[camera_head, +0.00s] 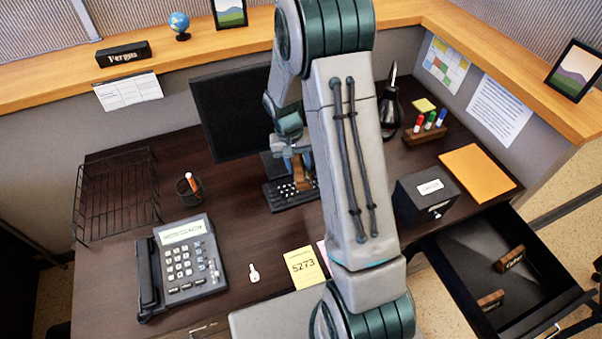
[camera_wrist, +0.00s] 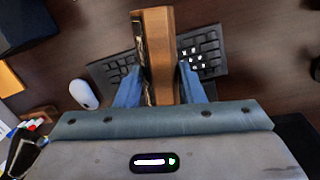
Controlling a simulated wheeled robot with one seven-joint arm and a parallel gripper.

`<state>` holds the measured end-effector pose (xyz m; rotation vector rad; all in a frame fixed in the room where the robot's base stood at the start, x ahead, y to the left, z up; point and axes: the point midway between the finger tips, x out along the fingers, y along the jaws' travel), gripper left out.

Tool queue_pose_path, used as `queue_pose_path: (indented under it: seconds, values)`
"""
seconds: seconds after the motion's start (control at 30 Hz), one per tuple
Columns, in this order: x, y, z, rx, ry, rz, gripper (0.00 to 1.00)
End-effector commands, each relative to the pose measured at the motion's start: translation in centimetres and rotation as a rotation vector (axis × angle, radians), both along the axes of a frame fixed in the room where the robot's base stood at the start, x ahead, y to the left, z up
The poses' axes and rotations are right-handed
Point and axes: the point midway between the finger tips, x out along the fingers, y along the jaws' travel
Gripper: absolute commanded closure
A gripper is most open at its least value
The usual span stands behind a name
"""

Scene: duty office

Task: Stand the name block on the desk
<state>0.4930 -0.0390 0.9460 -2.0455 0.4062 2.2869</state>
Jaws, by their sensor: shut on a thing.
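My gripper (camera_head: 293,152) is over the desk (camera_head: 225,235) near the keyboard, in front of the monitor. It is shut on a wooden block (camera_head: 302,178), the name block. In the wrist view the block (camera_wrist: 160,55) is between the two blue fingers of my gripper (camera_wrist: 158,88), with a dark face on its left side. No lettering on it can be read. The block appears above the keyboard (camera_wrist: 207,50); I cannot tell whether it touches anything. Two other wooden name blocks lie in the open drawer (camera_head: 460,250): one at right (camera_head: 510,258), one at front (camera_head: 490,300).
The monitor (camera_head: 232,110) is close behind my gripper. A black box (camera_head: 425,198), a phone (camera_head: 185,262), a wire tray (camera_head: 117,200) and a pen cup (camera_head: 189,188) stand around. Bare desk lies between phone and keyboard.

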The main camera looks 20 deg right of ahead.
Motion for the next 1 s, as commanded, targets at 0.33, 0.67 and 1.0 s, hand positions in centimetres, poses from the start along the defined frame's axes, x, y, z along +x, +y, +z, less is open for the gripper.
queue_pose_path:
  seconds: [0.33,0.67,1.0]
  values:
    - [-2.1,-9.4,-3.6,-0.031,-0.009,-0.551,1.0]
    - [-6.0,-16.0,-5.4,-0.028,0.001,-1.045,1.0]
    - [-9.1,-19.2,-5.8,-0.01,0.016,-1.349,1.0]
